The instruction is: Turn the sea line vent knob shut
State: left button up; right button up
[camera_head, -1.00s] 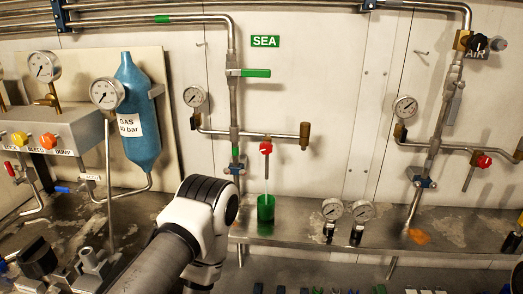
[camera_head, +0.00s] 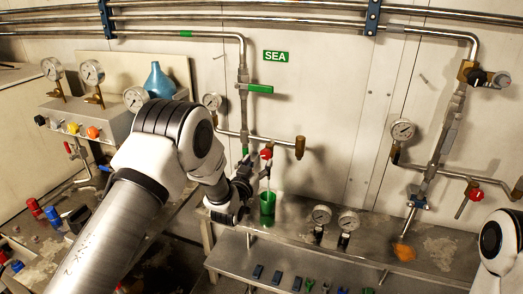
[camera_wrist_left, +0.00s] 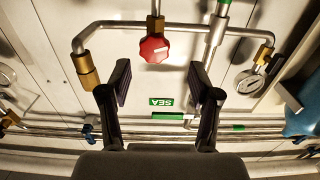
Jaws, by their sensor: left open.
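The red sea line vent knob (camera_head: 266,153) sits on the horizontal branch pipe below the SEA sign (camera_head: 275,56), above a green cup (camera_head: 267,203). My left gripper (camera_head: 246,178) is just left of and below the knob in the head view. In the left wrist view, which is upside down, the red lobed knob (camera_wrist_left: 153,47) shows beyond the open fingertips (camera_wrist_left: 159,82), roughly centred between the fingers. The jaws are empty and I see no contact with the knob. My right arm shows at the right edge, but its gripper is out of frame.
A green-handled valve (camera_head: 259,88) sits on the sea pipe above. A gauge (camera_head: 212,102) is left of the pipe and a brass fitting (camera_head: 300,147) ends the branch. Two small gauges (camera_head: 334,217) stand on the steel shelf. The wall right of the branch is mostly free.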

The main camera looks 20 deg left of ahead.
aim_at(265, 155)
pick_arm(q)
jog(key=w, duration=0.2)
jog(key=w+d+p, duration=0.1)
jog(key=w, duration=0.1)
jog(key=shift+w+d+r, duration=0.1)
jog(key=shift+w+r, duration=0.05)
jog(key=shift+w, duration=0.4)
jog(key=shift+a, duration=0.25)
jog(key=shift+d, duration=0.1)
jog(key=c, duration=1.1)
